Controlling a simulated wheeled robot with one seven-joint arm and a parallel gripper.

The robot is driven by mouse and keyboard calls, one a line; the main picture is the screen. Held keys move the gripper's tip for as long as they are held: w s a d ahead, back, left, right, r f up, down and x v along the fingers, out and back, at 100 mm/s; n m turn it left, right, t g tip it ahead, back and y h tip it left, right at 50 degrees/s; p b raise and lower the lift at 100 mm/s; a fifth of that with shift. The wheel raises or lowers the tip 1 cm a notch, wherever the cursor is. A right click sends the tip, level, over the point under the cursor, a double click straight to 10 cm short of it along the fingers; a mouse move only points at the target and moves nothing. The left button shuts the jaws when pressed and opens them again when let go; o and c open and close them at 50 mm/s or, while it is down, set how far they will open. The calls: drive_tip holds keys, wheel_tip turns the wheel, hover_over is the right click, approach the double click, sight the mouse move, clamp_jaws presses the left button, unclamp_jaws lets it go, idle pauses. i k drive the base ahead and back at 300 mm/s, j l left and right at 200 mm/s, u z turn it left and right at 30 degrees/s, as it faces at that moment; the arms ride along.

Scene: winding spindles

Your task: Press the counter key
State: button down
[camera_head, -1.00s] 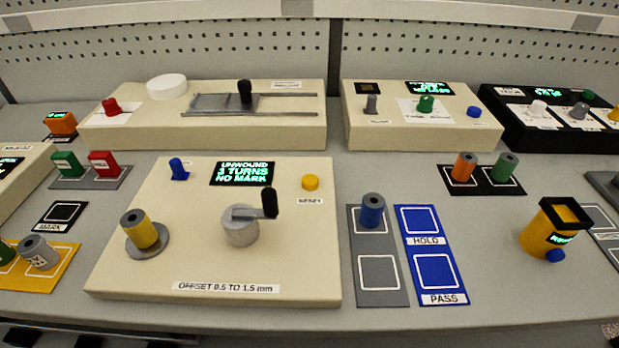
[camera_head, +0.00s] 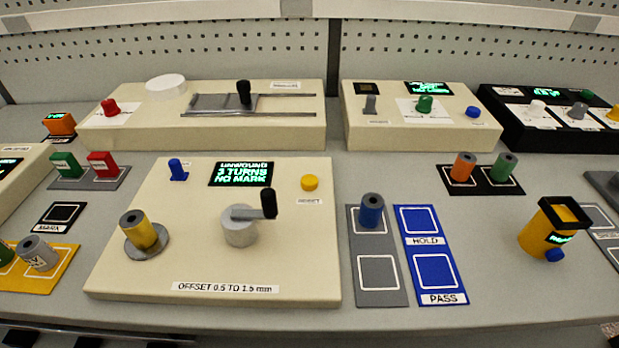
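No key in view is legibly labelled as a counter key. A yellow device (camera_head: 546,232) with a small screen stands on the bench at the right. A blue round key (camera_head: 555,255) sits at its lower front. On the cream winding board (camera_head: 130,276), a yellow button (camera_head: 310,182) sits above a RESET label. A display (camera_head: 241,174) there reads "UNWOUND 3 TURNS NO MARK". A grey crank (camera_head: 240,226) with a black handle and a yellow spool (camera_head: 140,231) on a grey disc are below it. My gripper is not in view.
Right of the board are a grey mat (camera_head: 377,290) with a blue spool (camera_head: 371,210) and a blue HOLD/PASS mat (camera_head: 417,248). Cream consoles (camera_head: 210,135) and a black console (camera_head: 555,138) line the back. Bare bench lies between the PASS mat and yellow device.

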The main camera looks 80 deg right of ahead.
sight(308, 183)
drive_tip(key=k+l+z, duration=0.35)
drive_tip(key=k+z, duration=0.15)
drive_tip(key=k+l+z, duration=0.45)
drive_tip(key=k+l, duration=0.05)
drive_tip(key=l, duration=0.05)
